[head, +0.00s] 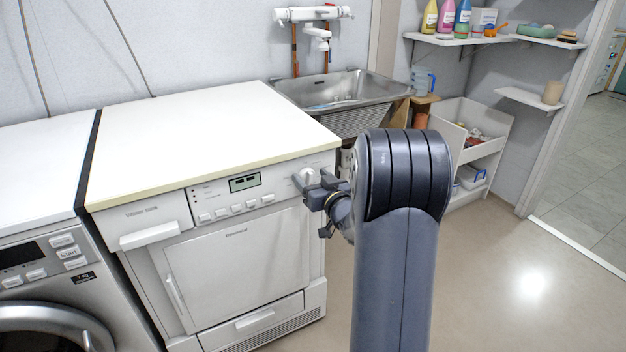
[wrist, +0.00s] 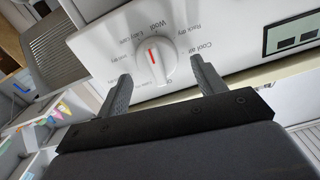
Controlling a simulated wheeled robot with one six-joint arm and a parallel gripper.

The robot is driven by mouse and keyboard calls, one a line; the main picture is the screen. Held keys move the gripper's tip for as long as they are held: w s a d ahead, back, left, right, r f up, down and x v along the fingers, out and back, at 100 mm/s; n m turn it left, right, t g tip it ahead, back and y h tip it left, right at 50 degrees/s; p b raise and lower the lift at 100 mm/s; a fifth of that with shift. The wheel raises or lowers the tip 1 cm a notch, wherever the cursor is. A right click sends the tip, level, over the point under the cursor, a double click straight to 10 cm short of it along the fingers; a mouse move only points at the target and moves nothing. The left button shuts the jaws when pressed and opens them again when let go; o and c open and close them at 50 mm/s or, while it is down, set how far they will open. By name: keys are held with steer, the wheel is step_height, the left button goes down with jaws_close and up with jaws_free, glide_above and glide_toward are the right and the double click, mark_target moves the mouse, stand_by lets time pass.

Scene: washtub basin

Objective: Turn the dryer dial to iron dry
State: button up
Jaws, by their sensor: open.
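My gripper (wrist: 160,69) is open, one finger on each side of the dial, with visible gaps. I cannot tell how far the fingertips are from the panel. In the head view, my gripper (head: 311,203) is at the right end of the panel of the white dryer (head: 235,255), partly covering the dial (head: 309,174).
The dryer's display (head: 244,183) and a row of buttons lie left of the dial. A washing machine (head: 50,270) stands to the left. A metal sink (head: 350,90) is behind, and a white shelf unit (head: 490,130) is at the right. The floor (head: 490,270) at right is clear.

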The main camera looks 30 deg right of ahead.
steer(key=shift+c, duration=0.3)
steer(key=c, duration=0.9)
steer(key=shift+n+b, duration=0.3)
steer(key=shift+b, duration=0.05)
steer(key=shift+a+f+n+b, duration=0.15)
steer(key=shift+f+n+b, duration=0.05)
steer(key=shift+n+b, duration=0.8)
steer(key=n+b, duration=0.2)
steer(key=b, duration=0.1)
steer(key=n+b, duration=0.1)
steer(key=n, duration=0.1)
steer(key=shift+a+f+b, duration=0.1)
steer(key=shift+a+b, duration=0.15)
steer(key=shift+b, duration=0.05)
steer(key=n+b, duration=0.3)
steer(key=n, duration=0.1)
steer(key=shift+a+f+b, duration=0.1)
steer(key=shift+a+b, duration=0.05)
steer(key=shift+b, duration=0.15)
steer(key=shift+n+b, duration=0.75)
steer(key=shift+n, duration=0.45)
